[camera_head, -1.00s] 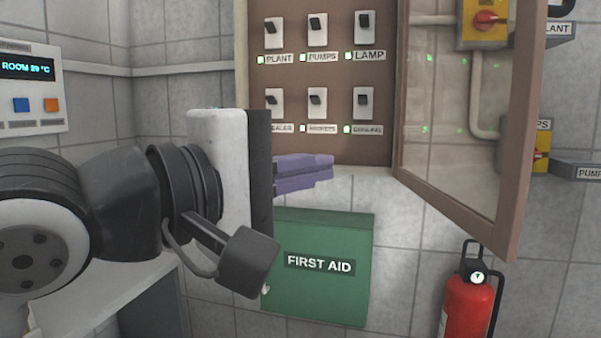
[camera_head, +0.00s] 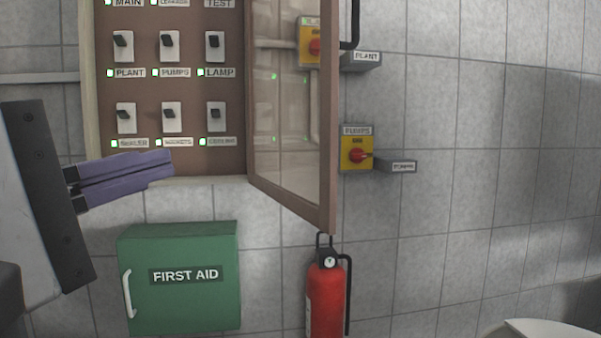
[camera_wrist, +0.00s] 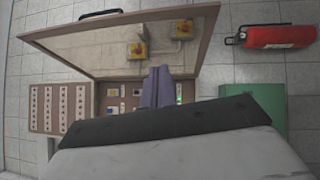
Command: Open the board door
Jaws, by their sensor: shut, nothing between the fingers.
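The board door (camera_head: 291,110) is a brown-framed glazed panel, swung open and standing out from the wall at the right side of the board (camera_head: 190,95). The board shows rows of dark switches with labels and green lights. The door also shows in the wrist view (camera_wrist: 110,49), with the board's switches partly hidden behind my gripper. My gripper (camera_head: 172,166) has purple fingers closed together with nothing between them. It is in front of the board's lower left part, apart from the door, and it also shows in the wrist view (camera_wrist: 157,72).
A green first aid box (camera_head: 180,280) hangs below the board. A red fire extinguisher (camera_head: 325,298) is under the door's free edge. Yellow boxes with red knobs, one labelled pumps (camera_head: 356,152), are on the wall to the right. Farther right the wall is bare.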

